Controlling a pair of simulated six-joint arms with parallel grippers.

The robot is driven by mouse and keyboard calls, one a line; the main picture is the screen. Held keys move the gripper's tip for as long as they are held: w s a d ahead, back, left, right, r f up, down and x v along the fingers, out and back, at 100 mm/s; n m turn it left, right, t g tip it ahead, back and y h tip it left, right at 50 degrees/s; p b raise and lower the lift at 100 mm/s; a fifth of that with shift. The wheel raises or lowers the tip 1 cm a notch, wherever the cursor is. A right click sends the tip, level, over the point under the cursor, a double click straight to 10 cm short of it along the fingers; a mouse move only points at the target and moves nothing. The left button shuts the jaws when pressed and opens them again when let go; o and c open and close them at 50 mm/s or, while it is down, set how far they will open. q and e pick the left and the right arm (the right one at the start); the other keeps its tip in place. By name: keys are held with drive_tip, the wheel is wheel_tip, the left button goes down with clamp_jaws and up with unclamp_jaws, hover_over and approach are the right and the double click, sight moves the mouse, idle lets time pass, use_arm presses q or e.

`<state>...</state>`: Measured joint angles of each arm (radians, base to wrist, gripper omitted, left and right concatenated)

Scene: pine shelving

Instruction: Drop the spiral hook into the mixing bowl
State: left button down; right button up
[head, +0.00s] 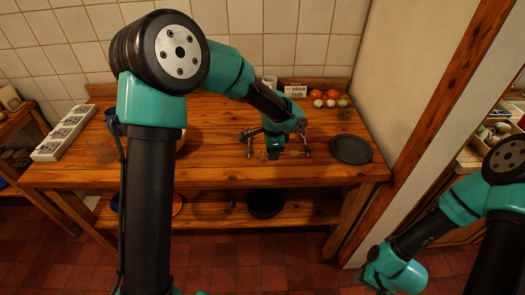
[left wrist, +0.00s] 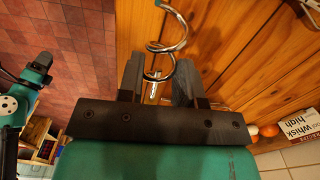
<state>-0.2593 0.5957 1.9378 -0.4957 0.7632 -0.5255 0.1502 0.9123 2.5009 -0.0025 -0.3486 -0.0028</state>
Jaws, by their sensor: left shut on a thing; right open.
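The spiral hook (left wrist: 170,42) is a shiny coiled metal piece in the left wrist view. My left gripper (left wrist: 157,78) is shut on its lower end, and the coil sticks out past the fingertips. In the head view my left gripper (head: 274,152) is low over the middle of the wooden table, and the hook is hard to make out.
A dark round plate (head: 351,149) lies at the table's right. Eggs and orange items (head: 331,99) stand at the back right beside a white sign (head: 295,91). A dark pan (head: 265,203) sits on the lower shelf.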

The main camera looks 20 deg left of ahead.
use_arm(q)
drive_tip(key=d+n, duration=0.1)
drive_tip(key=w+d+n, duration=0.1)
drive_tip(key=n, duration=0.1)
drive_tip(key=shift+d+r, duration=0.1)
drive_tip(key=shift+d, duration=0.15)
drive_tip(key=shift+w+d+n, duration=0.2)
drive_tip(key=shift+w+n, duration=0.05)
drive_tip(key=shift+n, duration=0.45)
drive_tip(key=shift+w+r+n, duration=0.15)
drive_tip(key=shift+w+n, duration=0.05)
drive_tip(key=shift+n, duration=0.1)
drive_tip(key=w+a+r+m, duration=0.1)
drive_tip(key=a+r+m, duration=0.1)
drive_tip(key=a, duration=0.8)
drive_tip(key=w+a+r+m, duration=0.2)
drive_tip(key=a+m, duration=0.1)
drive_tip(key=a, duration=0.7)
drive_tip(key=s+a+r+m, duration=0.2)
drive_tip(key=s+a+m, duration=0.1)
drive_tip(key=a, duration=0.5)
drive_tip(key=s+a+r+m, duration=0.2)
drive_tip(key=s+a+m, duration=0.1)
drive_tip(key=a, duration=0.6)
drive_tip(key=s+a+r+m, duration=0.2)
drive_tip(key=s+a+m, duration=0.1)
drive_tip(key=a, duration=0.5)
drive_tip(key=shift+s+a+m, duration=0.3)
drive_tip(key=shift+s+a, duration=0.05)
drive_tip(key=shift+s, duration=0.2)
